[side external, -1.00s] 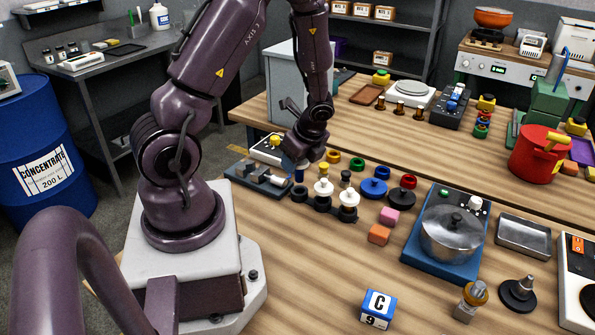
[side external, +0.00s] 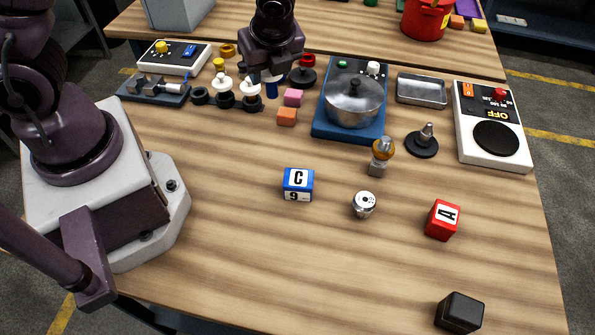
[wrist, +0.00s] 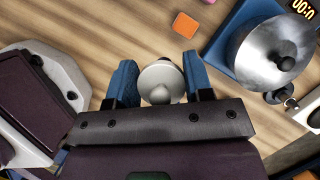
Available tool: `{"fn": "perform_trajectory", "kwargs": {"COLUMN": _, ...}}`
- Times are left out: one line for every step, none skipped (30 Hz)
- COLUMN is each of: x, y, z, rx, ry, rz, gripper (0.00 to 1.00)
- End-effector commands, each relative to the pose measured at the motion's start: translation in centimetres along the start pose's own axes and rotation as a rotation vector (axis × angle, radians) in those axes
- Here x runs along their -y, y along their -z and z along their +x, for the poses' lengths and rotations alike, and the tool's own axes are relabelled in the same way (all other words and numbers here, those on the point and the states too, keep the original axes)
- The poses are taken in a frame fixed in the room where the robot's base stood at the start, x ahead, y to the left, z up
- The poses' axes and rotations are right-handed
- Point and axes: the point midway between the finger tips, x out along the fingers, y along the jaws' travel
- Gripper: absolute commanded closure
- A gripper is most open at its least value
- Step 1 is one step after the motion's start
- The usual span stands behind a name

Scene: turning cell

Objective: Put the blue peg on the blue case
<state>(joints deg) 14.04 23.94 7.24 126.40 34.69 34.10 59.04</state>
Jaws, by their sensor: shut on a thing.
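My gripper (side external: 268,76) is shut on the blue peg (side external: 271,88), which hangs below it, held off the table near the rack's right end. In the wrist view, my gripper (wrist: 162,82) has blue fingers on both sides of a pale, knobbed disc, seemingly the peg's head (wrist: 161,83); its lower part is hidden there.
A black rack (side external: 200,97) with white pieces stands left of my gripper. Pink (side external: 293,97) and orange blocks (side external: 287,116) and a pot (side external: 354,100) on a blue base are to the right.

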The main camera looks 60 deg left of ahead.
Motion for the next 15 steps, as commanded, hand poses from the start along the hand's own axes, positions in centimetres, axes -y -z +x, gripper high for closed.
{"fn": "perform_trajectory", "kwargs": {"x": 0.4, "y": 2.7, "z": -1.3, "rx": -0.002, "ry": 0.029, "rz": 0.070, "gripper": 0.83}}
{"fn": "perform_trajectory", "kwargs": {"x": 0.5, "y": 4.0, "z": -1.9, "rx": -0.003, "ry": 0.041, "rz": 0.102, "gripper": 0.83}}
{"fn": "perform_trajectory", "kwargs": {"x": 0.5, "y": 5.7, "z": -2.7, "rx": -0.005, "ry": 0.058, "rz": 0.145, "gripper": 0.83}}
{"fn": "perform_trajectory", "kwargs": {"x": 0.5, "y": 6.9, "z": -3.2, "rx": -0.005, "ry": 0.068, "rz": 0.173, "gripper": 0.83}}
{"fn": "perform_trajectory", "kwargs": {"x": 0.3, "y": 7.9, "z": -3.8, "rx": -0.005, "ry": 0.077, "rz": 0.199, "gripper": 0.83}}
{"fn": "perform_trajectory", "kwargs": {"x": 0.2, "y": 9.2, "z": -4.4, "rx": -0.005, "ry": 0.089, "rz": 0.229, "gripper": 0.82}}
{"fn": "perform_trajectory", "kwargs": {"x": 0.0, "y": 10.1, "z": -4.9, "rx": -0.005, "ry": 0.097, "rz": 0.249, "gripper": 0.82}}
{"fn": "perform_trajectory", "kwargs": {"x": -0.2, "y": 10.9, "z": -5.3, "rx": -0.005, "ry": 0.103, "rz": 0.267, "gripper": 0.82}}
{"fn": "perform_trajectory", "kwargs": {"x": -0.4, "y": 11.8, "z": -5.8, "rx": -0.004, "ry": 0.109, "rz": 0.287, "gripper": 0.83}}
{"fn": "perform_trajectory", "kwargs": {"x": -0.6, "y": 12.4, "z": -6.1, "rx": -0.004, "ry": 0.113, "rz": 0.298, "gripper": 0.82}}
{"fn": "perform_trajectory", "kwargs": {"x": -0.8, "y": 12.9, "z": -6.3, "rx": -0.004, "ry": 0.116, "rz": 0.305, "gripper": 0.82}}
{"fn": "perform_trajectory", "kwargs": {"x": -1.0, "y": 13.4, "z": -6.6, "rx": -0.002, "ry": 0.116, "rz": 0.311, "gripper": 0.82}}
{"fn": "perform_trajectory", "kwargs": {"x": -1.1, "y": 13.6, "z": -6.7, "rx": 0.001, "ry": 0.113, "rz": 0.310, "gripper": 0.83}}
{"fn": "perform_trajectory", "kwargs": {"x": -1.2, "y": 13.6, "z": -6.6, "rx": 0.005, "ry": 0.104, "rz": 0.298, "gripper": 0.82}}
{"fn": "perform_trajectory", "kwargs": {"x": -1.3, "y": 13.6, "z": -6.1, "rx": 0.011, "ry": 0.093, "rz": 0.284, "gripper": 0.82}}
